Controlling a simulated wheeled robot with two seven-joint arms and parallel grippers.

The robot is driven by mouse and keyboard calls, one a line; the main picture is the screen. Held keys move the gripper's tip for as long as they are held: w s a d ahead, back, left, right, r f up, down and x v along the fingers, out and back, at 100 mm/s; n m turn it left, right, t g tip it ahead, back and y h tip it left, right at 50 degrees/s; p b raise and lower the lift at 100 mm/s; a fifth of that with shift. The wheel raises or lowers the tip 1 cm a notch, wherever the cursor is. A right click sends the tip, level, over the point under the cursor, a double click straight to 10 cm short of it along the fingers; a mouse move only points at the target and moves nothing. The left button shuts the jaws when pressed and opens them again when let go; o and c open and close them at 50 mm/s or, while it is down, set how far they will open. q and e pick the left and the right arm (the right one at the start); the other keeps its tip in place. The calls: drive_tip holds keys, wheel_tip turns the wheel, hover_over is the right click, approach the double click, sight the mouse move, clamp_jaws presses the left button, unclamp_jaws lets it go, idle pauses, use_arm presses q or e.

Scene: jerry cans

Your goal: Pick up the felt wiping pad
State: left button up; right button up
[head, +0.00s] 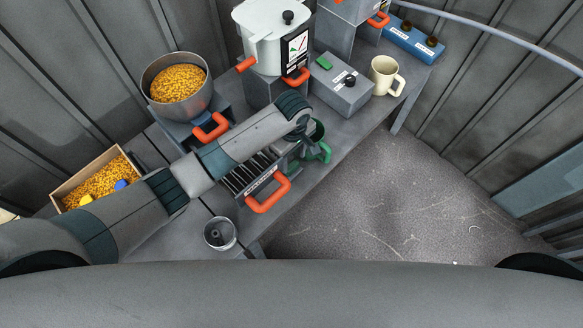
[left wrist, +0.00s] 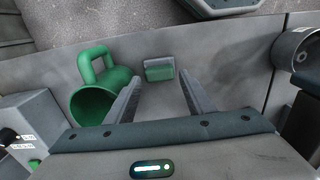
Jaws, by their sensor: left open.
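The felt wiping pad (left wrist: 159,69), a small block with a grey top and a green lower face, lies on the grey bench in the left wrist view. My left gripper (left wrist: 162,88) is open, with its two fingers pointing toward the pad and nothing between them. The pad appears just beyond the fingertips, roughly centred between them; I cannot tell the height gap. In the head view my left arm covers most of the gripper, and I cannot make out the pad there. My right gripper is not in view.
A green mug (left wrist: 94,98) lies close left of the fingers; it also shows in the head view (head: 320,149). A slatted grate with an orange handle (head: 268,193), a metal cup (head: 220,233), and a grey switch box (head: 342,86) are nearby. The bench edge is close.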

sight(292, 165)
use_arm(q)
drive_tip(key=shift+w+a+f+p, duration=0.1)
drive_tip(key=shift+f+p, duration=0.25)
drive_tip(key=shift+f, duration=0.25)
drive_tip(key=shift+w+f+p, duration=0.15)
drive_tip(key=shift+f+p, duration=0.2)
drive_tip(key=shift+f, duration=1.6)
drive_tip(key=c, duration=0.7)
